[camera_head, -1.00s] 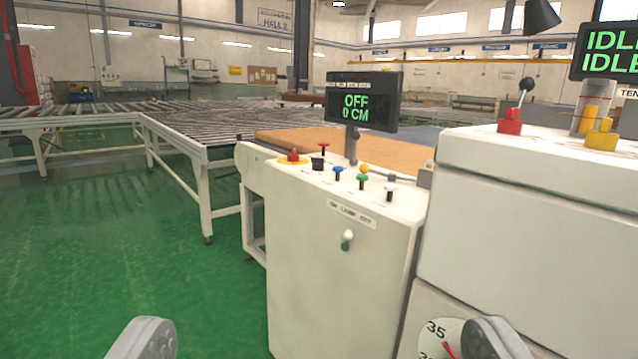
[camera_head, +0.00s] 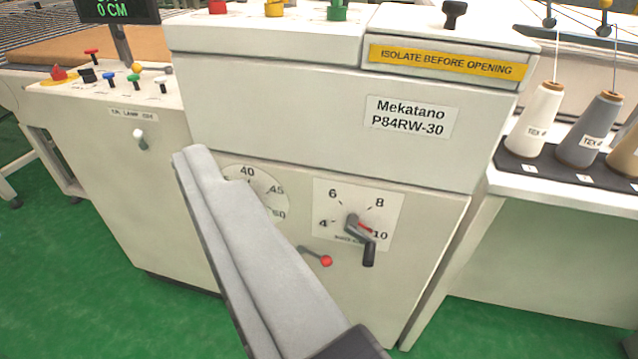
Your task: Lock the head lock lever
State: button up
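A short grey lever with a red ball knob (camera_head: 325,260) sits on the white machine's front panel, beneath and between two dials. It slopes down to the right; it carries no readable label, so I cannot tell whether it is the head lock lever. A long grey part (camera_head: 262,265), apparently mine, crosses the picture from bottom centre to upper left. Its right edge lies close to the lever and covers part of the left dial. I cannot make out two separate fingertips or anything held.
A black crank (camera_head: 361,235) stands out from the right dial (camera_head: 340,200). The left dial (camera_head: 255,190) is partly covered. A control console (camera_head: 150,190) adjoins at left. Thread cones (camera_head: 588,130) stand on a shelf at right. Green floor (camera_head: 90,270) is open at lower left.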

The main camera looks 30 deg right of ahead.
aim_at(326, 261)
jog(key=z, duration=0.85)
